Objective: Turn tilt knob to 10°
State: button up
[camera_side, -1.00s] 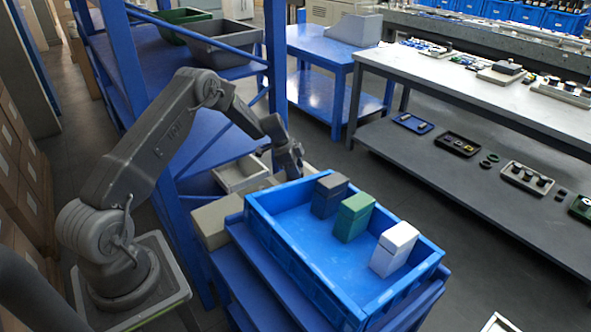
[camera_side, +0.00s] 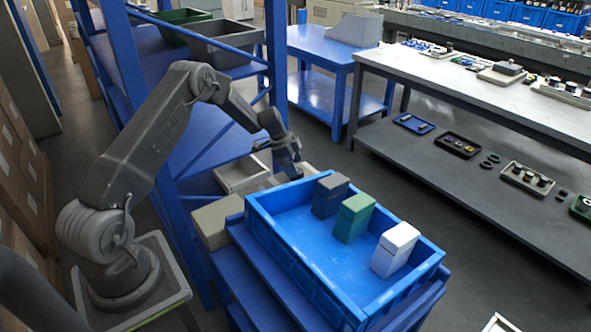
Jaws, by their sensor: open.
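My gripper (camera_side: 290,168) points down behind the back left corner of a blue crate (camera_side: 292,262), at the end of my dark grey arm. It is small in this view, its jaws are open, and I see nothing held between them. I cannot make out a tilt knob or any angle scale. The area just under and behind the gripper is partly hidden by the crate and by the gripper itself.
A dark box (camera_side: 330,195), a green box (camera_side: 354,217) and a white box (camera_side: 394,249) stand in the crate. A blue shelf frame (camera_side: 277,60) rises behind my arm.

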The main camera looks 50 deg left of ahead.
jog(key=v, duration=1.1)
jog(key=shift+r, duration=0.15)
jog(key=s+d+r+n+y, duration=0.1)
jog(key=s+d+r+n, duration=0.1)
jog(key=s+d+r, duration=0.55)
jog(key=s+d+r+n+y, duration=0.15)
jog(key=s+d+r, duration=0.25)
jog(key=d+r, duration=0.7)
jog(key=s+d+n+t, duration=0.1)
jog(key=s+d, duration=0.3)
jog(key=s, duration=0.5)
jog(key=s+d+n+t, duration=0.1)
jog(key=s+d+n, duration=0.3)
jog(key=s, duration=0.5)
jog(key=shift+s+d+r+y, duration=0.25)
jog(key=shift+s+d+y, duration=0.15)
jog(key=shift+d, duration=0.25)
jog(key=shift+n, duration=0.25)
